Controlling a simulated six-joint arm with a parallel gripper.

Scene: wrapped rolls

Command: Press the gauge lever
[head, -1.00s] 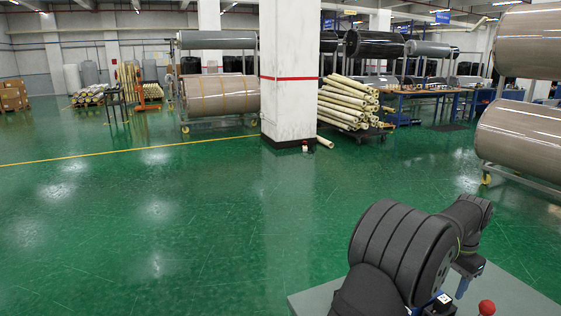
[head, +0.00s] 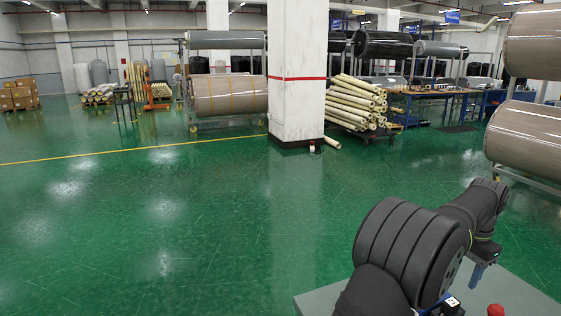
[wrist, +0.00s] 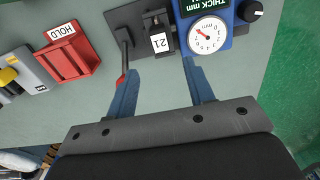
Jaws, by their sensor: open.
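In the wrist view the gauge (wrist: 222,42) is a blue body with a white round dial marked in mm and a "THICK mm" display, at the top right. Left of it is a black block with a "21" label on a dark plate (wrist: 150,18). A black lever (wrist: 124,48) with a red end runs down at the plate's left side. My gripper (wrist: 160,68) is open and empty. Its left blue finger is close to the lever's red end; I cannot tell if they touch. Its right finger is below the dial. In the head view my gripper (head: 478,273) is over the bench.
A red holder with a "HOLD" label (wrist: 68,52) and a yellow-and-grey item (wrist: 12,78) lie to the left on the grey bench (wrist: 40,115). A red knob (head: 495,310) shows at the bench in the head view. Wrapped rolls (head: 525,130) stand on racks behind.

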